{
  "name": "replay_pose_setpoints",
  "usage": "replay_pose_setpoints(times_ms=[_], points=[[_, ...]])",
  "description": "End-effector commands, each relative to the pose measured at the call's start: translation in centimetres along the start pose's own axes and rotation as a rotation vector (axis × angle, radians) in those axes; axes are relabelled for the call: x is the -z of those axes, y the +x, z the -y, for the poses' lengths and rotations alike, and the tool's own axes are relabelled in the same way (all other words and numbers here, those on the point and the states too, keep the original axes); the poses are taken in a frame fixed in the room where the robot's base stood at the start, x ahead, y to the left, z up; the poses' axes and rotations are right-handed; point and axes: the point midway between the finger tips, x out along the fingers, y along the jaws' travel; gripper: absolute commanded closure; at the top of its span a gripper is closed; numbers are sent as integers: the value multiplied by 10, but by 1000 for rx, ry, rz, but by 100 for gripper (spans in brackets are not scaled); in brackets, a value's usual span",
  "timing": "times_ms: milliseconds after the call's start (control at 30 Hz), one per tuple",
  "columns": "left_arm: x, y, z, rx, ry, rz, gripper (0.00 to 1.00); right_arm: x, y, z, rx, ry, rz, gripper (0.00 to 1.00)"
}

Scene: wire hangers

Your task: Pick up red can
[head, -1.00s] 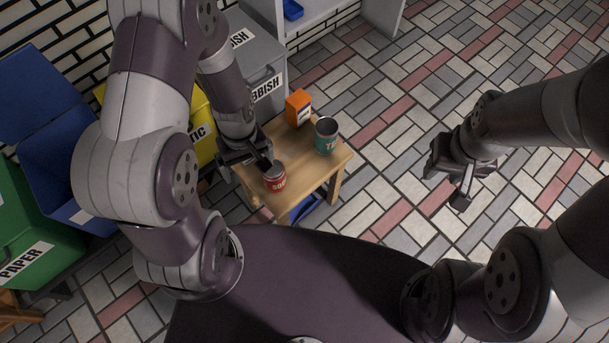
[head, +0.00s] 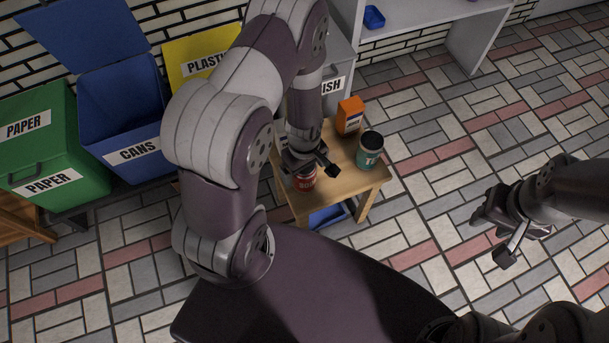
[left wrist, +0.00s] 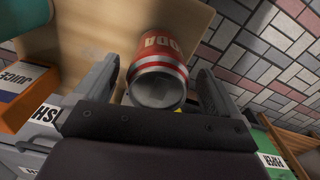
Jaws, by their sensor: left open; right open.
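The red can (head: 304,178) stands on the small wooden table near its front left edge. It also shows in the left wrist view (left wrist: 158,66), with "SODA" lettering and a grey end. My left gripper (head: 313,165) is at the can, partly covering its top in the head view. In the left wrist view its fingers (left wrist: 158,95) are open, one on each side of the can, and I see no clear contact. My right gripper (head: 496,236) is open and empty over the tiled floor at the right, well away from the table.
A teal can (head: 369,152) and an orange juice carton (head: 349,116) stand on the wooden table (head: 345,180) behind and right of the red can. Green paper, blue cans (head: 120,120) and yellow plastic bins stand at the left. The floor at the right is clear.

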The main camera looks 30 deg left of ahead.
Motion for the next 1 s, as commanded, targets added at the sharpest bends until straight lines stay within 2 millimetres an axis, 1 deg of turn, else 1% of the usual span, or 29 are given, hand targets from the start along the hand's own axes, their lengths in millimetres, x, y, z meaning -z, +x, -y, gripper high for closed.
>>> replay_pose_setpoints(times_ms=[33,133,200,367,467,500,533,567,867,1000], points=[[-1,17,-1,3,1,2,3,-1,11,0,0,0,0,57],[-1,34,-1,4,0,2,3,-2,18,0,0,0,0,57],[-1,38,-2,2,0,1,3,-2,19,0,0,0,1,57],[-1,36,-2,1,0,1,3,-2,17,0,0,0,0,57],[-1,36,-2,2,0,1,32,-2,17,0,0,0,0,57],[-1,36,-1,2,0,1,45,-2,17,0,0,0,0,57],[-1,36,-1,2,0,1,55,-2,17,0,0,0,0,57],[-1,36,-1,2,0,1,60,-2,17,0,0,0,0,57],[-1,35,-1,2,1,1,60,-2,16,0,0,0,0,57],[-1,26,-2,1,1,0,60,-1,11,0,0,0,0,57]])
